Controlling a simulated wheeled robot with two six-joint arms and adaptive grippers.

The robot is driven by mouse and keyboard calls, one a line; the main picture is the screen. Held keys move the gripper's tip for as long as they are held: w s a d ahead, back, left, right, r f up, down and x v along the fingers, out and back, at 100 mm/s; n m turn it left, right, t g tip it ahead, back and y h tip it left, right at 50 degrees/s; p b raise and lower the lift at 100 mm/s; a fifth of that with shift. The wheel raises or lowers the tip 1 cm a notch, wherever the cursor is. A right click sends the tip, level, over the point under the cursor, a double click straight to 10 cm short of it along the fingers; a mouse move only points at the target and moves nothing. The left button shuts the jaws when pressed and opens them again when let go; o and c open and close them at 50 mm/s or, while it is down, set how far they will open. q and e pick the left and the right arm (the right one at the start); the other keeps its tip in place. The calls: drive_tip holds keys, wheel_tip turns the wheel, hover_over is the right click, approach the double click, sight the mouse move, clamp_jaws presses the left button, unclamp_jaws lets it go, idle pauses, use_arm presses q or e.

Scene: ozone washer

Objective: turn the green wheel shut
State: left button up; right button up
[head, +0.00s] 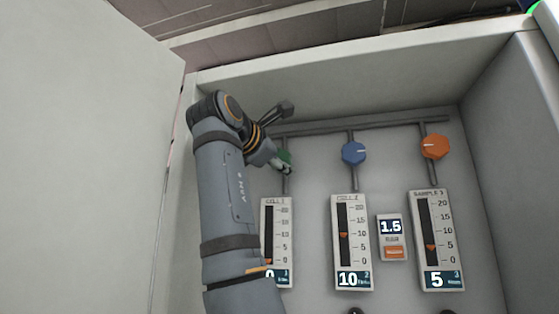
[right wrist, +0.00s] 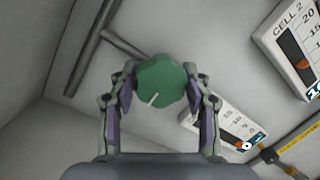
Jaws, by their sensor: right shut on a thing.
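The green wheel (head: 287,156) sits on the left branch pipe above the CELL 1 meter (head: 279,215). In the right wrist view the green wheel (right wrist: 163,78) is between the two fingers of my right gripper (right wrist: 160,88), which is shut on it. Its short white mark points down-left there, roughly across the branch pipe. In the head view my right gripper (head: 284,164) partly covers the wheel. The CELL 1 meter's marker is low, near 0, and its display, partly hidden by my arm, shows 0. My left gripper is not in view.
A blue wheel (head: 354,153) is above the CELL 2 meter (head: 350,275), which reads 10. An orange wheel (head: 435,146) is above a right meter (head: 436,278) reading 5. A small 1.5 display (head: 391,227) sits between them. Cabinet walls enclose the panel.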

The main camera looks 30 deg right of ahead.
drive_tip(key=o, duration=1.2)
drive_tip(key=shift+c, duration=0.2)
drive_tip(key=v, duration=1.2)
drive_tip(key=shift+w+f, duration=0.1)
